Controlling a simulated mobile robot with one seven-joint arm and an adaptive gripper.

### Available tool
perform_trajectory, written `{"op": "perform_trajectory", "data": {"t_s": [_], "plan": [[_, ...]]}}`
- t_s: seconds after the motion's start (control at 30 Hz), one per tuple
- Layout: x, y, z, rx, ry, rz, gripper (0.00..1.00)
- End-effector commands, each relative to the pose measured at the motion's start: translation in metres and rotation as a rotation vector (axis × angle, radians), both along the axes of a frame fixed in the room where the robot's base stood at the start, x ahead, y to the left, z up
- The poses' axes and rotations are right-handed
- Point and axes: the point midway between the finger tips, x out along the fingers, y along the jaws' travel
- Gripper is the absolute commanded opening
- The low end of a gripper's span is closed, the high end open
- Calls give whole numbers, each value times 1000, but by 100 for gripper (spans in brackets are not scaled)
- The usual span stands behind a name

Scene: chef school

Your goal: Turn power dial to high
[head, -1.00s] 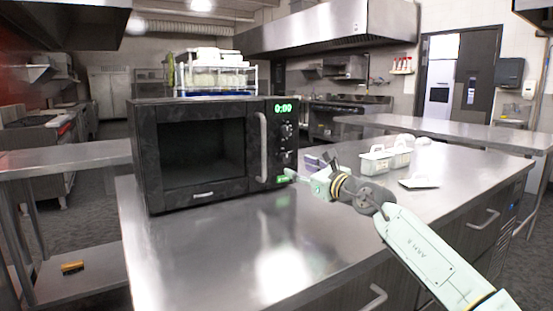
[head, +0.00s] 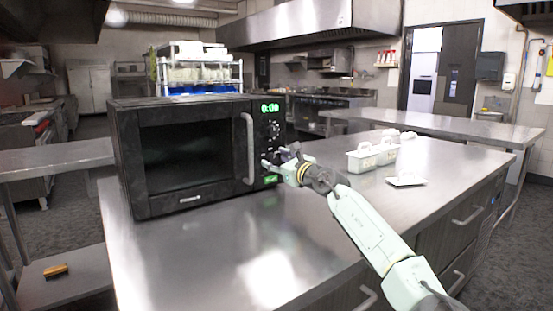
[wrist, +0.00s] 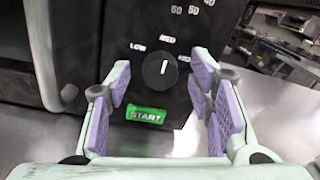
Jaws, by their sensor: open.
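A black microwave (head: 190,155) stands on the steel counter, its door closed and its green display (head: 270,107) reading 0:00. In the wrist view the round black power dial (wrist: 158,71) is on its panel, with LOW to the left, MED above and a partly hidden label to the right. The dial's white mark points up, about at MED. The green START button (wrist: 147,115) is below it. My gripper (wrist: 159,78) is open, its purple pads on either side of the dial in the picture. I cannot tell whether they touch it. In the head view my gripper (head: 275,162) is at the lower panel.
The microwave handle (head: 249,148) stands out just left of the panel. White containers (head: 372,155) and a white lid (head: 405,179) sit on the counter to the right. A rack (head: 198,75) is behind the microwave. The front counter is clear.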

Motion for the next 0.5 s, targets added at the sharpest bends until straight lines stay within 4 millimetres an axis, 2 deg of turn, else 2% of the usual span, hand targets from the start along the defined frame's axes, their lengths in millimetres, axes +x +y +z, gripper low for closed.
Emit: {"op": "perform_trajectory", "data": {"t_s": [0.3,0.5], "plan": [[3,2,-1,0,0,0,48],[3,2,0,0,0,0,36]]}}
